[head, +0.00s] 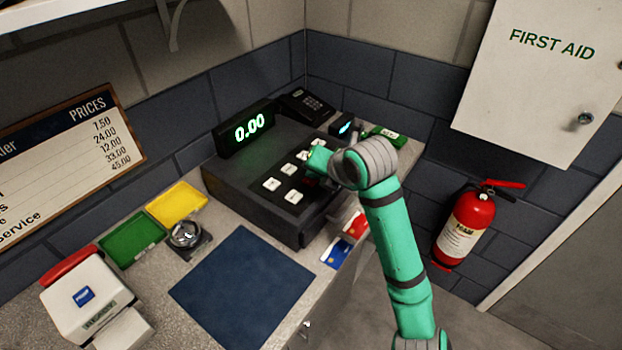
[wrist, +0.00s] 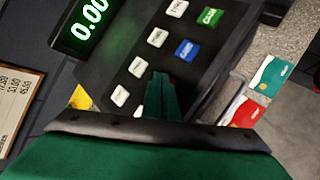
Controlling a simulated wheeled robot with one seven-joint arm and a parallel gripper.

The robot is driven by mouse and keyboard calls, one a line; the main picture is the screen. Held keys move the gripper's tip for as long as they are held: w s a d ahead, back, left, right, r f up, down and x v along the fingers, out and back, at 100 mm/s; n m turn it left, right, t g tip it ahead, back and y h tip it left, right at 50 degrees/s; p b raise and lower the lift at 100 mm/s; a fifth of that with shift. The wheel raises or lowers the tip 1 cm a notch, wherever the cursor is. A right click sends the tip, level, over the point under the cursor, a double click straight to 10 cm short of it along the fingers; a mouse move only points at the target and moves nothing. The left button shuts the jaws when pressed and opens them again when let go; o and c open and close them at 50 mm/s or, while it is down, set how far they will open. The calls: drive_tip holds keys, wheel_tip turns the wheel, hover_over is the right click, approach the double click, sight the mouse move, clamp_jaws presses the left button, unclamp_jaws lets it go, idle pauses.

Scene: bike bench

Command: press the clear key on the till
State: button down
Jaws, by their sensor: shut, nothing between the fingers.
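The dark till (head: 240,183) stands on the counter, its display (head: 248,127) reading 0.00. In the wrist view I see several white keys (wrist: 137,67), a blue key (wrist: 187,50) and a green key (wrist: 210,17) on its sloping top. I cannot make out a clear key; my fingers hide part of the keypad. My gripper (wrist: 161,80) is shut and empty, over the lower part of the keypad. In the head view my gripper (head: 317,160) is at the right side of the keys. I cannot tell whether it touches one.
A card terminal (head: 306,104) stands behind the till. Cards (head: 336,253) lie at its right front. A fire extinguisher (head: 466,226) hangs at right.

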sight(311, 182)
drive_tip(key=shift+a+r, duration=0.4)
drive_tip(key=shift+r, duration=0.1)
drive_tip(key=shift+r, duration=3)
